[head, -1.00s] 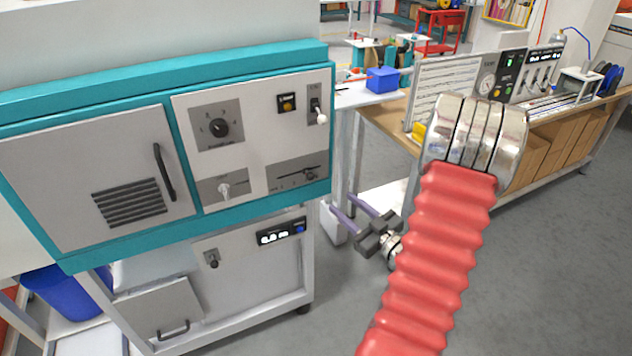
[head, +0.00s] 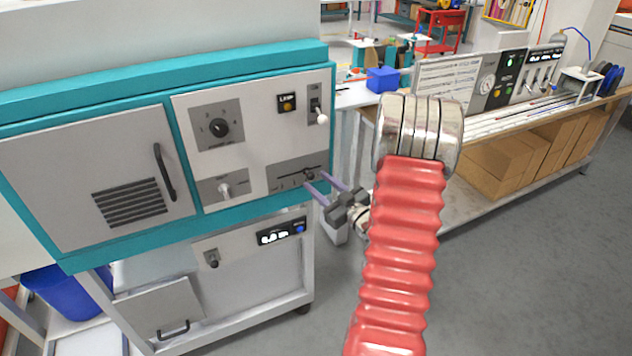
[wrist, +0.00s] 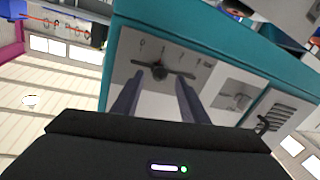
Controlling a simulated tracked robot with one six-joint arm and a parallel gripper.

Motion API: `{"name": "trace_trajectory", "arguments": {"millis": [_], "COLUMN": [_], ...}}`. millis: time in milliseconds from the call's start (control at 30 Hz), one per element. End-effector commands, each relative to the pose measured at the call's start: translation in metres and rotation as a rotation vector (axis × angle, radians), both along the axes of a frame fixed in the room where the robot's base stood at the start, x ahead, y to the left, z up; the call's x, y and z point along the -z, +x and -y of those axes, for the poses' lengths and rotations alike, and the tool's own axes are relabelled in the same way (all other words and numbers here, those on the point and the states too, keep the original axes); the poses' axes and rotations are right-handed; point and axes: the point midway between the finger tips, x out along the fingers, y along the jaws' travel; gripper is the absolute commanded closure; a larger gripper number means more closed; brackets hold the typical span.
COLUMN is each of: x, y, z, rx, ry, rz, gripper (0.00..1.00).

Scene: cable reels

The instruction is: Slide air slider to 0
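The air slider is a dark knob (head: 309,174) on a horizontal slot in a grey plate (head: 285,176), low on the right of the machine's light panel. In the wrist view the knob (wrist: 158,70) shows ahead, between the lines of the two fingers. My gripper (head: 317,180) is open and empty, its purple fingers pointing at the slider plate from the right. In the wrist view the fingers (wrist: 157,92) are apart. I cannot tell whether they touch the knob.
The panel also carries a rotary dial (head: 219,128), a white-handled knob (head: 225,189), a lit button (head: 287,103) and a toggle switch (head: 320,112). A cabinet door with a handle (head: 163,172) is left. A workbench (head: 470,205) stands right. Open floor lies in front.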

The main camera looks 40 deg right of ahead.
Motion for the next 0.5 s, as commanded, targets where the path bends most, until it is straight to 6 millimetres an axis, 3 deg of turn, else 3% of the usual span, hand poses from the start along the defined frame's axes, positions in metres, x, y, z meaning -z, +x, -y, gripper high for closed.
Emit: {"name": "trace_trajectory", "arguments": {"millis": [200, 500], "x": [0.001, 0.000], "y": [0.018, 0.020], "z": [0.001, 0.002], "rx": [-0.001, 0.001], "ry": [0.000, 0.000], "rz": [0.000, -0.001], "gripper": [0.60, 0.60]}}
